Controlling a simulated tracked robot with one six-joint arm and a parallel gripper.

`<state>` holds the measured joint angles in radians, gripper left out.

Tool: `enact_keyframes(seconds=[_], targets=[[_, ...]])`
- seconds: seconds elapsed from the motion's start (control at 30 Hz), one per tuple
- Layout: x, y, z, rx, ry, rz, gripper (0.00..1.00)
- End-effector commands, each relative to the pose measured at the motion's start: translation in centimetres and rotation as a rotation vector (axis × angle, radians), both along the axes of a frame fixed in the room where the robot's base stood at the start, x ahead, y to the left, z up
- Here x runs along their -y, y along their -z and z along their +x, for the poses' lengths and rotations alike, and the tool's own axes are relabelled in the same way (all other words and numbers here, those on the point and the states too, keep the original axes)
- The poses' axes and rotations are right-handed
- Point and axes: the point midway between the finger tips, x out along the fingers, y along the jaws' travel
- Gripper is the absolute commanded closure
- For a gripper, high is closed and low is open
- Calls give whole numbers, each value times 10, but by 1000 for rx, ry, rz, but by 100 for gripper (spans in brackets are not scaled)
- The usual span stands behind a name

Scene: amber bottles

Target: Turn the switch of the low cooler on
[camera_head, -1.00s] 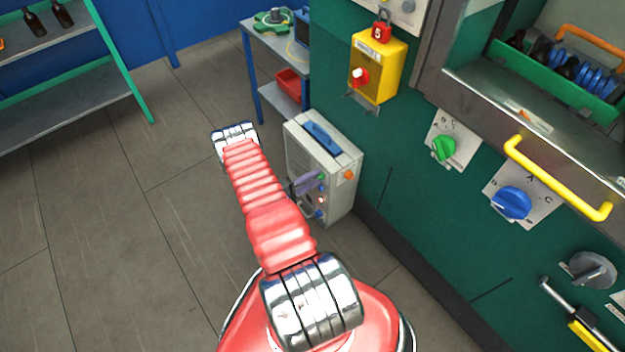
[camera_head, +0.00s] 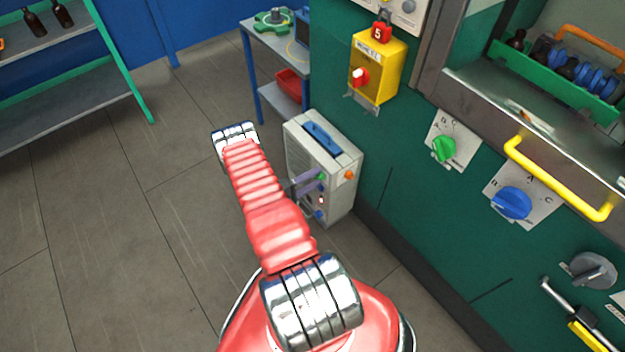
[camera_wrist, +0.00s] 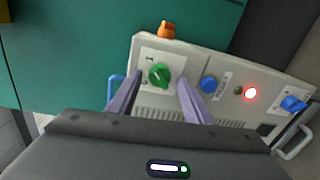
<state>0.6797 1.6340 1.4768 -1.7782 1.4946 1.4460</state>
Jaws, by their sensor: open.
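The low cooler (camera_head: 340,178) is a pale grey box on the floor against the green wall, with a blue handle on top. In the wrist view its panel (camera_wrist: 230,72) has a green knob (camera_wrist: 160,76) on a white plate with a mark like "I" at the upper left. A blue button (camera_wrist: 208,84), a lit red lamp (camera_wrist: 251,93) and a blue knob (camera_wrist: 293,104) follow to the right. My gripper (camera_wrist: 158,88) is open, its two purple-grey fingers on either side of the green knob; I cannot tell whether they touch it. My gripper also shows at the panel in the head view (camera_head: 308,184).
An orange knob (camera_wrist: 166,30) stands on the cooler's edge. The green wall cabinet with a yellow switch box (camera_head: 378,68) and yellow handle (camera_head: 550,178) is at the right. A blue-legged table (camera_head: 272,38) stands behind.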

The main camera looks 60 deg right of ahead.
Motion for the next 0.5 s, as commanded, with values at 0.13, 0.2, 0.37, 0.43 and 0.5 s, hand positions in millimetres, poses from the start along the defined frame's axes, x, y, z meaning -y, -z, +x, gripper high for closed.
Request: enact_keyframes(seconds=[0.13,0.2,0.37,0.43,0.5], targets=[[0,0,0,-1,1,0,54],[-1,0,0,-1,1,0,54],[-7,-1,4,-1,-1,0,54],[-12,-1,7,-1,-2,0,54],[-20,-2,11,-2,-2,0,54]])
